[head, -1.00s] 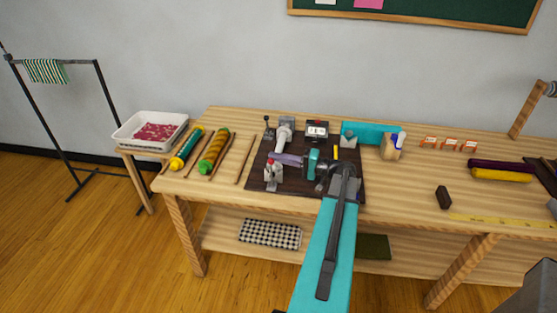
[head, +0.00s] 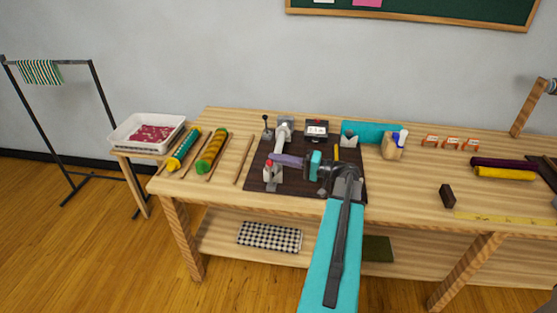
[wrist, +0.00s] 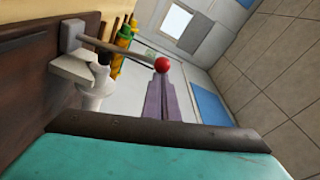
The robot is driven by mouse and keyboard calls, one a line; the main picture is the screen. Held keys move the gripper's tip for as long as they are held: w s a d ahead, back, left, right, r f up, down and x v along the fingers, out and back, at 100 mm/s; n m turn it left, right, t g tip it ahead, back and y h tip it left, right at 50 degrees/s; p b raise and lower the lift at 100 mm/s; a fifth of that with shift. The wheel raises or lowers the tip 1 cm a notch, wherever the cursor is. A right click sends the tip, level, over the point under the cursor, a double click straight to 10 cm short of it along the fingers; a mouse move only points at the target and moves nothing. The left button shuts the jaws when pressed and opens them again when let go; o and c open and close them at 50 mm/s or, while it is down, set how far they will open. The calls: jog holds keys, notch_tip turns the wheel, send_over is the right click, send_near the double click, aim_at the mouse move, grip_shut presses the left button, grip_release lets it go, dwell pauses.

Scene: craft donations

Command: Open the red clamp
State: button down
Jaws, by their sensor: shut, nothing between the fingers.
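The red clamp (head: 270,178) stands on the dark board (head: 262,150), near its front left corner. It has a pale body and a lever with a red ball knob (head: 268,163). In the wrist view the grey lever (wrist: 112,48) runs from the clamp's pale base (wrist: 75,70) to the red knob (wrist: 162,65). My gripper (head: 274,157) has purple fingers, shut and empty, with their tips right at the knob. The tips also show in the wrist view (wrist: 161,77), lined up with the knob. I cannot tell whether they touch it.
A black-knobbed lever device (head: 267,128), a pale cylinder fixture (head: 284,130) and a dial box (head: 316,130) stand behind on the board. Thread-like rolls (head: 212,150) and a thin stick (head: 244,160) lie to the left. A dark block (head: 446,196) lies right.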

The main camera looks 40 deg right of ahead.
jog(key=shift+r, duration=0.15)
jog(key=s+a+r+b, duration=0.1)
jog(key=s+a+r, duration=0.3)
jog(key=s, duration=0.3)
jog(key=shift+a+r, duration=0.15)
jog(key=shift+a, duration=0.35)
dwell(0.3)
jog(key=s+a+p, duration=0.1)
jog(key=p, duration=0.3)
jog(key=s+a+p, duration=0.1)
jog(key=p, duration=0.3)
jog(key=s+a+p, duration=0.1)
jog(key=p, duration=0.3)
jog(key=shift+s+r, duration=0.25)
jog(key=shift+s, duration=0.05)
dwell(0.4)
jog(key=shift+s+a+p, duration=0.8)
jog(key=shift+s+p, duration=0.25)
jog(key=shift+p, duration=1.3)
jog(key=shift+a+f, duration=0.1)
jog(key=shift+f, duration=0.05)
